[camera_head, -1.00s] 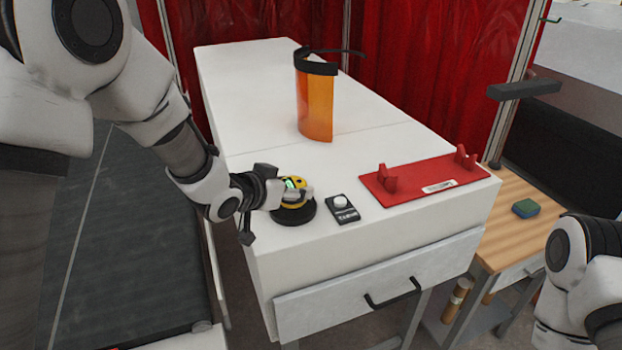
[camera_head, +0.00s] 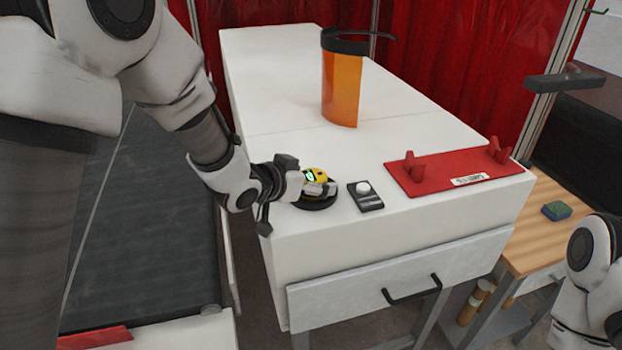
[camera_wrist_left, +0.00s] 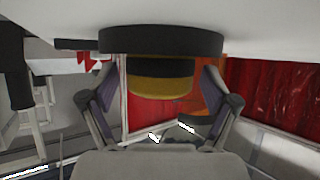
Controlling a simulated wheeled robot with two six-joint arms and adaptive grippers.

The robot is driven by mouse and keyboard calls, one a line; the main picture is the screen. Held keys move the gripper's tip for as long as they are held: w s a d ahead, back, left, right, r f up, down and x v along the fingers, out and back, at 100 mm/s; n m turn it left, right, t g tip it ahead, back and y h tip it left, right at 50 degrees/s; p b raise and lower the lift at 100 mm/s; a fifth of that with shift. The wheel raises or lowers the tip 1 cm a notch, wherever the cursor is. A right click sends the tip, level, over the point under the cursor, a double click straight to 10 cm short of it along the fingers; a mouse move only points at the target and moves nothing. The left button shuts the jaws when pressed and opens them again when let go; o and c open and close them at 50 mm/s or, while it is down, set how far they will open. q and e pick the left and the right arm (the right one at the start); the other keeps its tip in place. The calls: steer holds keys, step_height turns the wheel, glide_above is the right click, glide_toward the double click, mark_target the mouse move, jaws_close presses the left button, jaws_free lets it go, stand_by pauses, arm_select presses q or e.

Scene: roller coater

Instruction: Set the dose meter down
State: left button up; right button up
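The dose meter (camera_head: 316,175) is yellow and black with a small green display. It sits on a round black stand (camera_head: 318,203) near the front left corner of the white cabinet top. My left gripper (camera_head: 320,186) is around the meter from the left. In the left wrist view, which shows the scene upside down, the yellow meter (camera_wrist_left: 160,84) is between the two fingers, with narrow gaps beside it. The black stand (camera_wrist_left: 160,40) rests against the white top there. My right arm shows at the right edge, but its gripper is out of view.
A small black device with a white knob (camera_head: 365,195) lies right of the stand. A red holder (camera_head: 450,172) with two uprights is further right. An orange visor (camera_head: 341,85) stands behind. The white cabinet top (camera_head: 270,90) is clear at back left.

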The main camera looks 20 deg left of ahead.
arm_select(q)
steer(key=shift+w, duration=0.1)
steer(key=shift+r, duration=0.1)
steer(key=shift+s+r, duration=0.15)
steer(key=shift+s, duration=0.05)
steer(key=b+v, duration=0.2)
steer(key=v, duration=0.9)
steer(key=shift+s+a, duration=0.2)
steer(key=shift+s, duration=0.05)
steer(key=shift+w+d, duration=0.1)
steer(key=shift+r, duration=0.1)
